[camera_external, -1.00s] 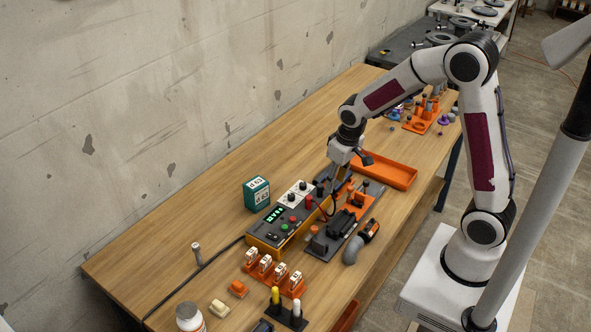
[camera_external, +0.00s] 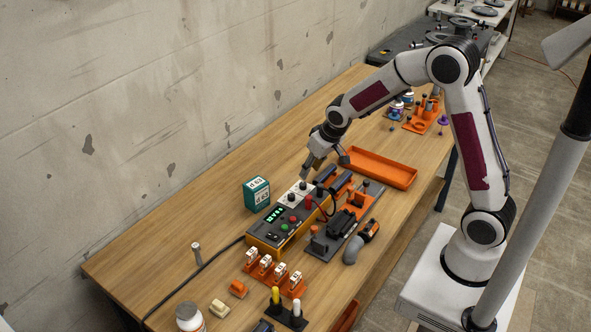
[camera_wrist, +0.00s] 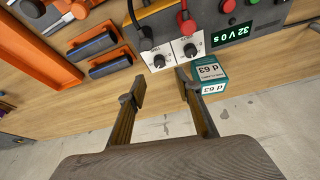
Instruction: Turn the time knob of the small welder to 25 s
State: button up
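The small welder (camera_external: 268,236) stands on the bench, with a green lit display and coloured buttons. Two black knobs sit on white plates at its far end. In the wrist view they are a left knob (camera_wrist: 159,61) and a right knob (camera_wrist: 190,50). The left plate's label looks like TIME, but the lettering is small. My gripper (camera_external: 308,172) is just above the knob end, tilted. In the wrist view its fingers (camera_wrist: 160,84) are apart with nothing between them, and both knobs lie beyond the fingertips. The display (camera_wrist: 231,34) shows green digits.
A green box (camera_external: 257,194) stands close beside the welder on the wall side. Red and black cable plugs rise beside the knobs. An orange tray (camera_external: 380,168) and a dark fixture plate (camera_external: 325,249) lie to the right. The bench toward the wall is mostly clear.

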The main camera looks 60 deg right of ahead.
aim_at(303, 184)
jog(key=shift+f, duration=0.15)
jog(key=shift+x, duration=3.75)
grip_shut()
